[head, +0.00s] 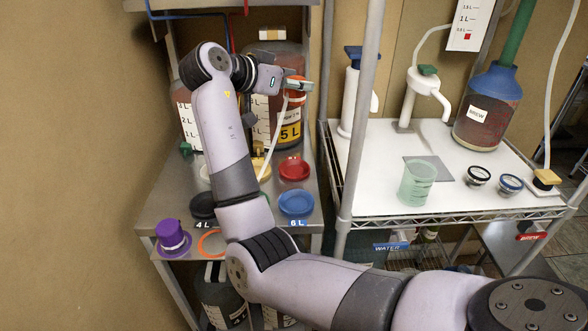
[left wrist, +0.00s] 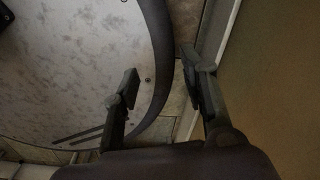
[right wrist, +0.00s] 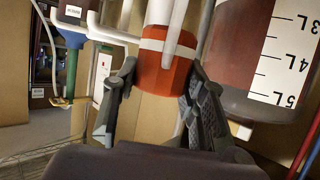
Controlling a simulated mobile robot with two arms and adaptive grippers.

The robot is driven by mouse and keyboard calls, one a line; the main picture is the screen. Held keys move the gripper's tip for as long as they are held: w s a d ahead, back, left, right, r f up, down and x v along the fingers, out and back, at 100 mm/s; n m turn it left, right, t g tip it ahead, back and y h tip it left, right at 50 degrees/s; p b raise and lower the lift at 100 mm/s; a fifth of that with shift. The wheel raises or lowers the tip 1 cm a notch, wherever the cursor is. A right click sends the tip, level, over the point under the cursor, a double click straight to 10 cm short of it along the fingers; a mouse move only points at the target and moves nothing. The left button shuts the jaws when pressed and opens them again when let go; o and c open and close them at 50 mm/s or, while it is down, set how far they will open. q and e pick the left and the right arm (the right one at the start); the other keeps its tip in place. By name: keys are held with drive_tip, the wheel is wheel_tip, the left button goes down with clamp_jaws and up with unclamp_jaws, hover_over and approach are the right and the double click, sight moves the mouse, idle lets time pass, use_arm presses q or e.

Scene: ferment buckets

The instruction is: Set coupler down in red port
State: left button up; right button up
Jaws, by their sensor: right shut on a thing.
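The coupler (right wrist: 160,78), red-orange with a white band, is held between the fingers of my right gripper (right wrist: 162,70). In the head view, my right gripper (head: 300,84) holds it high above the shelf, in front of the large bucket marked 5 L. A white hose (head: 274,138) hangs from it toward the shelf. The red port (head: 294,169), a round red dish-like piece, lies on the shelf below and apart from the coupler. My left gripper (left wrist: 163,85) shows only in the left wrist view, with its fingers apart and nothing between them.
A blue port (head: 296,203) marked 6 L, a dark port (head: 203,205) marked 4 L and a purple piece (head: 172,237) stand on the same shelf. Buckets (head: 285,125) stand behind. A metal post (head: 358,120) and a white table with pump bottles are on the right.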

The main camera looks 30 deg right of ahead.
wheel_tip(320, 180, down, 15)
drive_tip(key=shift+f+p, duration=0.2)
drive_tip(key=shift+p, duration=0.6)
wheel_tip(320, 180, down, 3)
drive_tip(key=shift+f, duration=0.55)
use_arm(q)
drive_tip(key=shift+w+a+r, duration=0.15)
drive_tip(key=shift+w+r, duration=0.2)
drive_tip(key=shift+r, duration=0.2)
drive_tip(key=shift+w+a+r, duration=0.15)
drive_tip(key=shift+w+r, duration=0.15)
drive_tip(key=shift+r, duration=0.25)
